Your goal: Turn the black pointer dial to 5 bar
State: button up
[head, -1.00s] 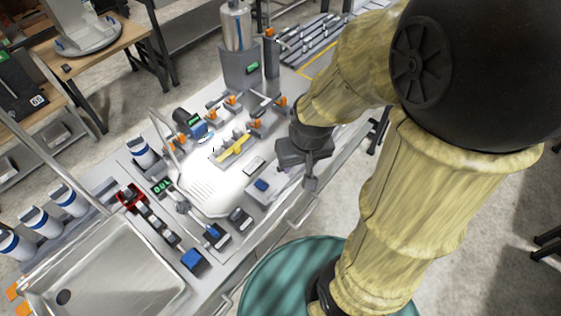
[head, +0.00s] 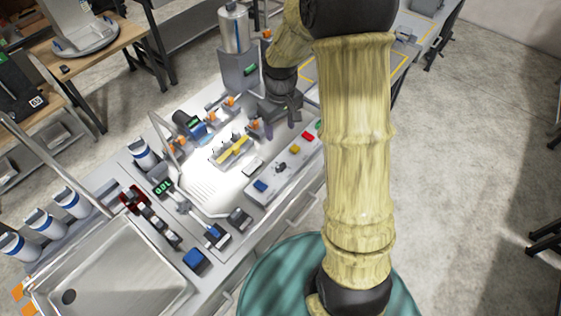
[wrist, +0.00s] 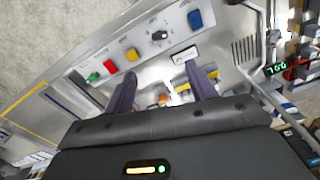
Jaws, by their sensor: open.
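The black pointer dial (wrist: 159,36) sits on a light grey panel, between a blue button (wrist: 195,19) and a yellow button (wrist: 132,54) in the wrist view. In the head view the dial (head: 280,167) is small, and its pointer direction cannot be read there. A label plate (wrist: 185,55) lies beside it. My gripper (wrist: 164,86) is open and empty, its two dark fingers spread apart. The dial is beyond the fingertips, not between them. In the head view my gripper (head: 266,130) hovers behind the panel, apart from the dial.
A red button (wrist: 110,66) and a green button (wrist: 93,77) continue the panel row. Orange-handled valves (head: 230,101) and a yellow bar (head: 233,150) stand close to my gripper. A steel cylinder (head: 234,28) rises behind. A sink (head: 110,270) is at lower left.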

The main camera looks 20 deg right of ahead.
aim_at(280, 165)
jog(key=shift+f, duration=0.15)
notch_tip(280, 165, down, 17)
jog(key=p, duration=0.4)
jog(key=shift+f+p, duration=0.1)
jog(key=shift+p, duration=0.3)
jog(key=c, duration=1)
